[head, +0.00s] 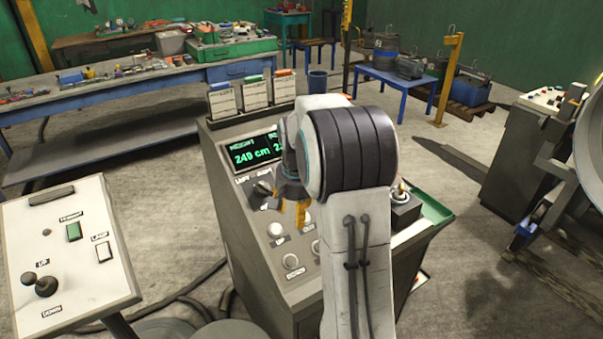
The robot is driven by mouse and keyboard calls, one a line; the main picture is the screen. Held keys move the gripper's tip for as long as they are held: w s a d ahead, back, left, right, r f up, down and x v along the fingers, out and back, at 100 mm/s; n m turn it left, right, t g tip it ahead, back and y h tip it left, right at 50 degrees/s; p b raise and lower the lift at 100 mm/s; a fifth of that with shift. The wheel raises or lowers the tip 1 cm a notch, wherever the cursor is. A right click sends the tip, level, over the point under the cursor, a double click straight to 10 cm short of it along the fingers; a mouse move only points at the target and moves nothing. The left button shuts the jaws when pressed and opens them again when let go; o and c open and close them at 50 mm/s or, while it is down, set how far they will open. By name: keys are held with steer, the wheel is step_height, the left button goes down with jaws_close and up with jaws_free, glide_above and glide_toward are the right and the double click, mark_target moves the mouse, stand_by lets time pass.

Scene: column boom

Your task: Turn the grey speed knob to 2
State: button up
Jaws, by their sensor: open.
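The grey console (250,262) stands in the middle of the head view, with a green-lit display (250,152) reading "249 cm" and part of a second number hidden by my arm. A dark knob (260,194) sits below the display. Its label is too small to read surely, so I cannot tell if it is the speed knob. My gripper (291,208) points down over the panel just right of this knob, its orange-yellow fingertips apart and empty. I cannot tell whether it touches anything. My arm hides the panel's right part, and any 2 mark is not readable.
Pale round buttons (276,229) lie below the gripper. Three card holders (254,93) stand along the console's back edge. A joystick panel (68,258) is at left, and a small lever (401,190) is right of my arm. A blue workbench (130,92) stands behind.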

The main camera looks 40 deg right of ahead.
steer(key=w+d+m+t+p, duration=0.1)
steer(key=w+d+m, duration=0.3)
steer(key=w+d+m+t+h+p, duration=0.1)
steer(key=w+d+m, duration=0.2)
steer(key=w+m, duration=0.2)
steer(key=w+d+m+p, duration=0.1)
steer(key=w+d+m, duration=0.3)
steer(key=w, duration=0.1)
steer(key=shift+w+d+m+t+h+p, duration=0.2)
steer(key=shift+d+m+t+h+p, duration=0.1)
steer(key=shift+d+m+t+p, duration=0.1)
steer(key=shift+p+x, duration=0.65)
steer(key=shift+x, duration=2.05)
steer(key=shift+o, duration=0.3)
steer(key=c, duration=0.9)
